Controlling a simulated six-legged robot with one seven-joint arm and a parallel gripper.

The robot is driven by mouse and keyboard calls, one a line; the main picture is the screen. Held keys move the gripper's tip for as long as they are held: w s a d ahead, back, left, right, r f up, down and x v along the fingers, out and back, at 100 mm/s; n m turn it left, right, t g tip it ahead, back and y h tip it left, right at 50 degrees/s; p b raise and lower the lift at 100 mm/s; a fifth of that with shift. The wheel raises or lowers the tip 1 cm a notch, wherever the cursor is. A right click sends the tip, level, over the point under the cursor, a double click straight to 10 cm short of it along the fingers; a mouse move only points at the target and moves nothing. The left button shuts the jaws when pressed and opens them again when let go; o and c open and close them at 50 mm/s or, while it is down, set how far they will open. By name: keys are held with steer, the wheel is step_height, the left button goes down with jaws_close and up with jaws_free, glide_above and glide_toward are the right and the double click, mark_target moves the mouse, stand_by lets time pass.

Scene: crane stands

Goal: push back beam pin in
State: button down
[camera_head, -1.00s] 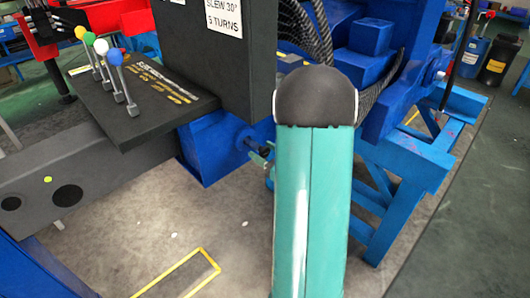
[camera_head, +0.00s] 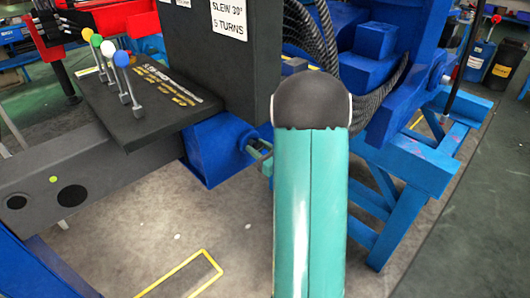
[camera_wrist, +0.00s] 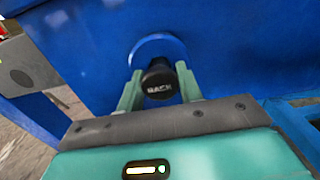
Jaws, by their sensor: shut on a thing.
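The back beam pin (camera_wrist: 158,82) has a black round head with light lettering that reads "BACK". It sits in front of a round blue collar (camera_wrist: 150,50) on the blue beam face. My gripper (camera_wrist: 158,88) is shut on the pin head, with one green finger on each side of it. In the head view my gripper (camera_head: 262,152) shows as small green fingers at the right side of the blue beam box (camera_head: 213,150), partly behind my arm.
A dark panel (camera_head: 140,105) with several coloured-knob levers stands at the left, above a grey beam (camera_head: 50,180). A dark cabinet (camera_head: 215,65) and corrugated hoses (camera_head: 320,40) are above. A blue stand (camera_head: 405,165) is at the right. The floor below is clear.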

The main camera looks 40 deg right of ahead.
steer(key=shift+w, duration=0.15)
steer(key=c, duration=1.3)
jaws_free()
steer(key=o, duration=0.3)
steer(key=shift+w+f, duration=0.1)
steer(key=shift+w, duration=0.1)
steer(key=shift+s, duration=0.25)
steer(key=shift+w, duration=0.1)
steer(key=s, duration=1.4)
steer(key=shift+d, duration=0.2)
